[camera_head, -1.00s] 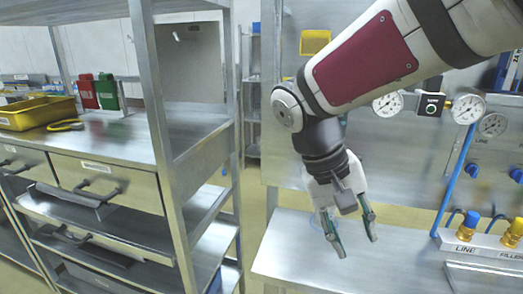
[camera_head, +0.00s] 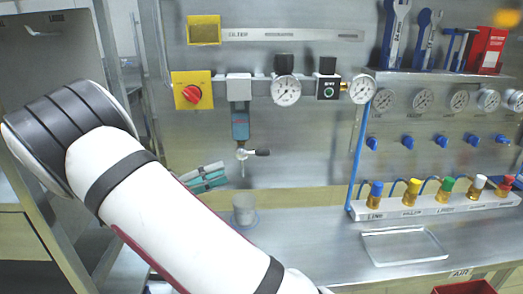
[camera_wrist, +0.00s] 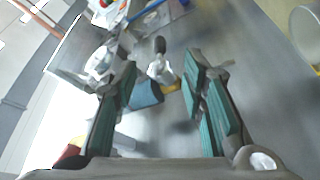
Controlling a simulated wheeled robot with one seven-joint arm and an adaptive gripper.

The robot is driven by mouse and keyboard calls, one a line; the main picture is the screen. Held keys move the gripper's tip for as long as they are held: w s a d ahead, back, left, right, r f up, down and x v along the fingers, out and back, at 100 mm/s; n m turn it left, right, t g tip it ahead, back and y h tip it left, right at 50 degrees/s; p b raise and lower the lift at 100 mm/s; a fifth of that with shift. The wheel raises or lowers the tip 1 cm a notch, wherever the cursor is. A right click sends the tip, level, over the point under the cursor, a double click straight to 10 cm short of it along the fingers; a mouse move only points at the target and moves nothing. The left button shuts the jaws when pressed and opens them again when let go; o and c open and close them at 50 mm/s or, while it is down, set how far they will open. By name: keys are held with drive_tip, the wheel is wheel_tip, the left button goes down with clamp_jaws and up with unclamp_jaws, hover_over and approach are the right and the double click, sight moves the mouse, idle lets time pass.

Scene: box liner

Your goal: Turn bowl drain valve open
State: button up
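The bowl drain valve (camera_head: 243,153) hangs under the teal bowl (camera_head: 240,125) on the back panel. Its black handle (camera_head: 262,152) points sideways to the right. In the wrist view the valve (camera_wrist: 162,72) and its black handle (camera_wrist: 160,45) show between and beyond the fingertips, with the blue-teal bowl (camera_wrist: 146,93) beside them. My gripper (camera_head: 205,178) is left of and a little below the valve in the head view, apart from it. Its teal-padded fingers are spread and empty in the wrist view (camera_wrist: 162,75).
A grey cup (camera_head: 244,208) stands on the bench below the valve. A red knob on a yellow plate (camera_head: 192,92) is left of the bowl. Gauges (camera_head: 286,90) are on the right. A blue pipe (camera_head: 360,160) and coloured fittings (camera_head: 412,190) stand farther right.

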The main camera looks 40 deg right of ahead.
sight(263, 153)
drive_tip(key=shift+h, duration=0.3)
drive_tip(key=p+x, duration=0.1)
drive_tip(key=x, duration=0.3)
drive_tip(key=p+x, duration=0.1)
drive_tip(key=x, duration=0.4)
drive_tip(key=p+x, duration=0.1)
drive_tip(key=x, duration=0.3)
drive_tip(key=shift+w+d, duration=0.25)
drive_tip(key=shift+d, duration=0.05)
clamp_jaws()
